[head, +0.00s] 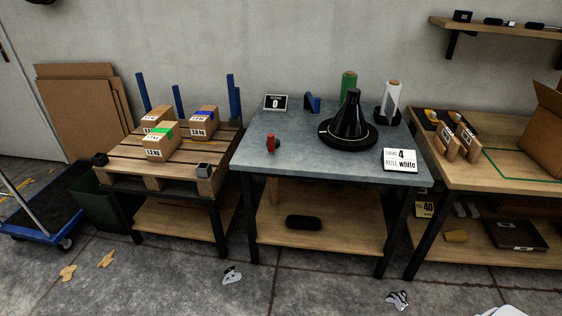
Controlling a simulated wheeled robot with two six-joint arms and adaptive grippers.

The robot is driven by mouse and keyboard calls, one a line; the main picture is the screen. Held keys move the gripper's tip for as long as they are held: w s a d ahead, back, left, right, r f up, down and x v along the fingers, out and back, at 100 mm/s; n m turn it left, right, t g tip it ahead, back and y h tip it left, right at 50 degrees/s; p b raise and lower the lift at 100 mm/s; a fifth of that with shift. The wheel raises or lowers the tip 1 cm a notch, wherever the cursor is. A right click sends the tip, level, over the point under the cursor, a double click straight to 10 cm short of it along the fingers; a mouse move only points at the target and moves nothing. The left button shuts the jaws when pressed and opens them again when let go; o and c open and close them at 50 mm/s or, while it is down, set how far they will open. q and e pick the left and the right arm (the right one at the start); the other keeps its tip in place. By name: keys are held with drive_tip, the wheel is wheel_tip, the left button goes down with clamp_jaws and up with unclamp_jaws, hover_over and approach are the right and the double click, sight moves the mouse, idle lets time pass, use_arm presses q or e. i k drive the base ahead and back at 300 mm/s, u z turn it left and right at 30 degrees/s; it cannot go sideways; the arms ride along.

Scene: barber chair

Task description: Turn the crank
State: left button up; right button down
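A small red upright handle (270,143), which looks like the crank grip, stands near the left front of the grey-topped table (300,165). A black cone (350,115) stands on a round black base to its right. A green roll (348,85) and a white roll (391,97) stand upright behind the cone. A small display (275,102) at the back left reads 0. A white card (400,160) at the front right shows a 4 and "ROLL white". Neither of my grippers is in view.
A pallet-topped bench (125,178) with several cartons stands to the left. A wooden bench (490,172) with tools and an open box stands to the right. A blue trolley (45,215) is far left. The floor in front is open, with a few scraps.

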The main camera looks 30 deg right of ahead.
sight(272, 139)
drive_tip(key=u, duration=0.95)
drive_tip(key=i, duration=1.25)
drive_tip(key=z, duration=0.95)
drive_tip(key=i, duration=0.6)
drive_tip(key=z, duration=0.6)
